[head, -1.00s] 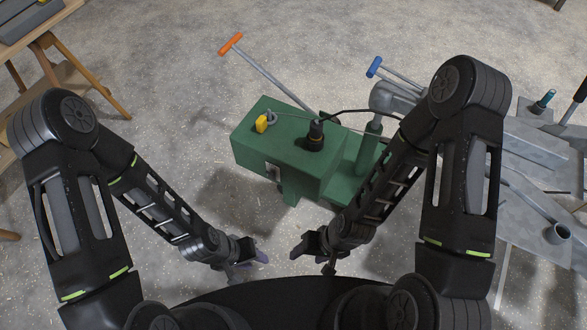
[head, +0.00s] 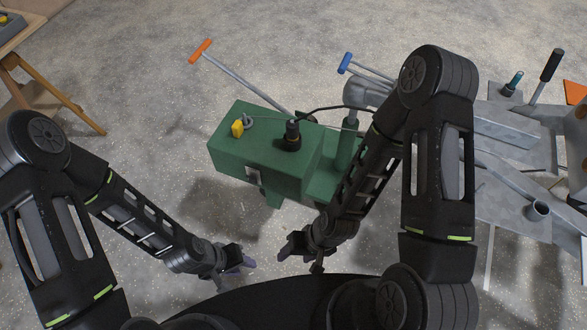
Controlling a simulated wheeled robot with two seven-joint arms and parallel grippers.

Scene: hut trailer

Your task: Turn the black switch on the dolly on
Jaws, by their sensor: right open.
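The dolly is a green boxy body (head: 235,150) with a long orange-handled lever, standing on the floor ahead of my grippers. A small light plate with a dark middle (head: 253,175) sits on its near face. It may hold the black switch, but it is too small to tell its position. A black cylindrical fitting (head: 292,137) with a cable stands on the top. My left gripper (head: 238,265) is low, in front of the dolly and apart from it; its jaws are unclear. My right gripper (head: 298,258) is open and empty, also apart from it.
A grey metal trailer frame (head: 510,190) with posts fills the right. A wooden table (head: 38,75) is at the upper left. Floor left of the dolly is clear.

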